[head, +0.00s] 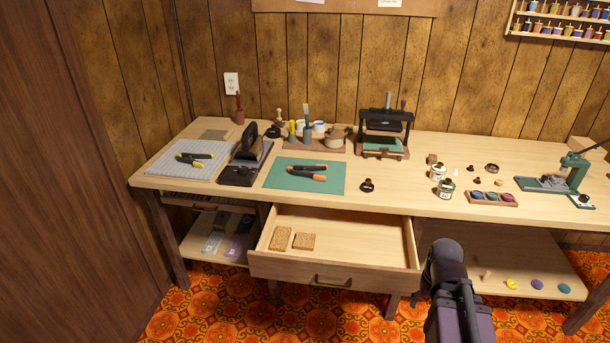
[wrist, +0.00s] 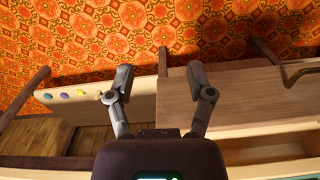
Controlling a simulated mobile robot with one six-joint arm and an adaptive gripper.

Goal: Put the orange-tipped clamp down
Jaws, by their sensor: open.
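The orange-tipped clamp (head: 298,173), with dark handles, lies on the green mat (head: 330,183) on the workbench, in the head view. A similar yellow-tipped clamp (head: 195,160) lies on the grey gridded mat (head: 163,167) to its left. My gripper (wrist: 160,82) is open and empty in the wrist view, with its two fingers spread. It is in front of the bench, away from the orange-tipped clamp, which the wrist view does not show. In the head view my arm hides the fingers.
The drawer (head: 335,265) stands open with two brown blocks (head: 292,240) inside at the left; its front shows in the wrist view (wrist: 240,90). Several jars and small pieces stand to the right on the bench, and a black press (head: 385,128) behind. Patterned floor lies in front.

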